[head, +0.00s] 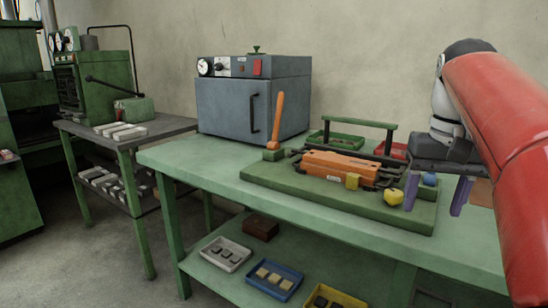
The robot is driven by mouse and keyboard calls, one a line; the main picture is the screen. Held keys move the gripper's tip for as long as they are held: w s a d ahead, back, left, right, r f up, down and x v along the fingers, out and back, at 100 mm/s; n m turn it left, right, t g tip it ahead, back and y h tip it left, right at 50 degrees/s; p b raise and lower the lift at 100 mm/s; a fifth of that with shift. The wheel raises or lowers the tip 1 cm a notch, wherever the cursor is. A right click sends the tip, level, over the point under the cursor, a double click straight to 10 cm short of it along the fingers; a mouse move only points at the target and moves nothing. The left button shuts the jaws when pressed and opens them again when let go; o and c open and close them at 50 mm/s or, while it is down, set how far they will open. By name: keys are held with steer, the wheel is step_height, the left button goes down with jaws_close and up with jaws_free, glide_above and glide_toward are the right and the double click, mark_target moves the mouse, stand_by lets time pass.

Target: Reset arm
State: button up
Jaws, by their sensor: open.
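My gripper (435,191) is at the right, at the end of my red and white arm, with its two purple fingers pointing down. The fingers stand apart with nothing held between them. It is over the right end of a green board (310,195) on the green table (185,158). A blue ball-like thing (430,179) shows between the fingers in the picture; I cannot tell how far behind them it is.
A grey oven (228,105) stands behind. Several small trays sit on the lower shelf (205,270). The table's front left is clear.

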steer(key=s+a+f+n+t, duration=0.1)
steer(key=s+a+f, duration=0.4)
steer(key=f, duration=0.5)
steer(key=s+a+f+n+t, duration=0.1)
steer(key=s+a+f+t, duration=0.3)
steer(key=s+f, duration=0.3)
step_height(320, 180, down, 4)
steer(key=shift+s+a+r+n, duration=0.1)
steer(key=shift+s+a+n, duration=0.25)
steer(key=shift+a, duration=0.55)
